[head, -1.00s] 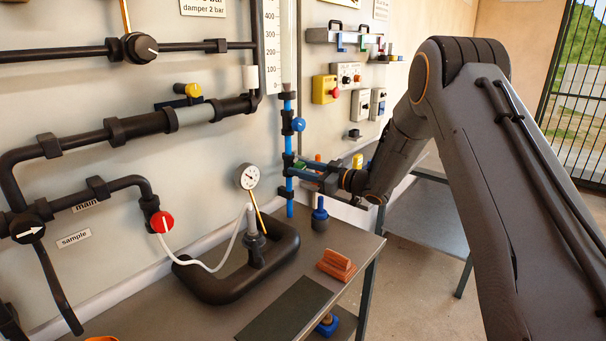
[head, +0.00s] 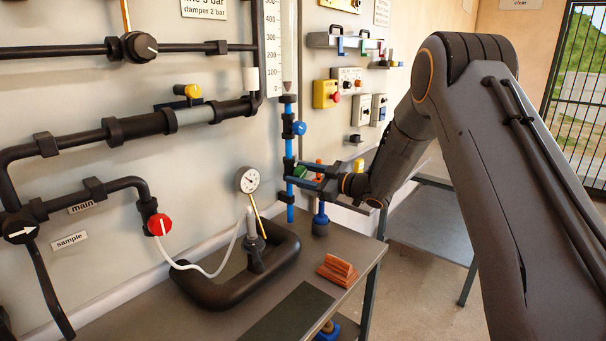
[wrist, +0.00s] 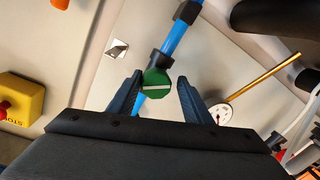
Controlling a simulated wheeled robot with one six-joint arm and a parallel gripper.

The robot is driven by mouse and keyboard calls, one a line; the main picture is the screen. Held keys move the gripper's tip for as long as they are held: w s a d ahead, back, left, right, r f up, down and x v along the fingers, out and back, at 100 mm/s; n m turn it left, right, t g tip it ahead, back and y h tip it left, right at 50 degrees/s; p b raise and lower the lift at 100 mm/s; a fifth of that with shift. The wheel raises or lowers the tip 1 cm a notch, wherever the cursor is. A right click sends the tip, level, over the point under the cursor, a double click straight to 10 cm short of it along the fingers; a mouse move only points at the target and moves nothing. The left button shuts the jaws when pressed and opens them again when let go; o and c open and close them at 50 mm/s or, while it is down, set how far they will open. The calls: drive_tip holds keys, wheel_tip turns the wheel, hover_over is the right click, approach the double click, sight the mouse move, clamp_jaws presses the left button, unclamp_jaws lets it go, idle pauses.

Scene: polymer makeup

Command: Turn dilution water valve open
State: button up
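A green valve knob (wrist: 156,84) with a white line sits on a blue pipe (wrist: 174,40) in the wrist view. Its line runs across the pipe at an angle. My gripper (wrist: 160,79) is open, with one dark finger on each side of the knob and visible gaps between. In the head view, my gripper (head: 295,174) reaches the lower part of the upright blue pipe (head: 289,150), and its fingers partly hide the green knob (head: 300,172). I cannot tell which knob is labelled dilution water; no such label is readable.
A blue knob (head: 299,128) is higher on the same pipe. A gauge (head: 248,180) on a brass stem and a red sample knob (head: 159,224) stand to the left. Below are a bench (head: 345,245) and an orange block (head: 338,269). A yellow stop box (wrist: 20,98) is at the wrist view's left.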

drive_tip(key=shift+w+d+r, duration=0.1)
drive_tip(key=shift+d, duration=0.05)
drive_tip(key=shift+d, duration=0.3)
drive_tip(key=b+v, duration=0.2)
drive_tip(key=v, duration=0.5)
drive_tip(key=shift+s, duration=0.3)
drive_tip(key=shift+w, duration=0.1)
